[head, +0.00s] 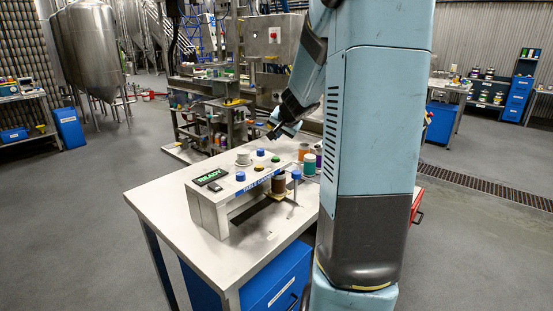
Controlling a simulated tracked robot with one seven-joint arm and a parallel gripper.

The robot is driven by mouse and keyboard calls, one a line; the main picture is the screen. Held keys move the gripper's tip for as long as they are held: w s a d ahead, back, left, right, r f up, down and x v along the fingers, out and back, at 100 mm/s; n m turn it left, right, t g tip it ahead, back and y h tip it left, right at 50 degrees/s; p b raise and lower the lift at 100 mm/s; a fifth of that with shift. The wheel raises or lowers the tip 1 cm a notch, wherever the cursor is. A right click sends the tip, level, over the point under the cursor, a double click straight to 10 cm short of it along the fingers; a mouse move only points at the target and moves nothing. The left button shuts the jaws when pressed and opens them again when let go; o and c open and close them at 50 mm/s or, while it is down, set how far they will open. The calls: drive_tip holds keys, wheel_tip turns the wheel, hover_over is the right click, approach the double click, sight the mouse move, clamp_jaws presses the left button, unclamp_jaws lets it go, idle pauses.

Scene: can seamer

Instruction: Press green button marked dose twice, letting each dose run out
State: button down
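A grey sloped control box (211,205) stands on the white table, with a lit green READY display (211,177). Its top carries small coloured round controls: a blue one (240,176), a yellow one (259,168), another blue one (260,152) and a larger pale knob (243,157). A brown can (279,184) stands at the box's right front. My gripper (271,135) hangs above and behind the box, apart from the controls. Its fingers are too small and dark to tell open or shut.
A blue-topped post (296,176) stands beside the brown can. Orange (304,151), teal (309,166) and purple (318,155) containers stand near my arm. The white table (240,262) is bare at the front. Machinery (215,105) stands behind the table.

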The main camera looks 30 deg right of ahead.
sight(277, 158)
drive_tip(key=shift+f, duration=2.5)
drive_tip(key=shift+s+f, duration=0.1)
drive_tip(key=shift+f, duration=0.05)
drive_tip(key=shift+f, duration=0.2)
drive_tip(key=shift+f, duration=0.4)
idle(1.0)
drive_tip(key=shift+r, duration=0.85)
drive_tip(key=shift+r, duration=2.5)
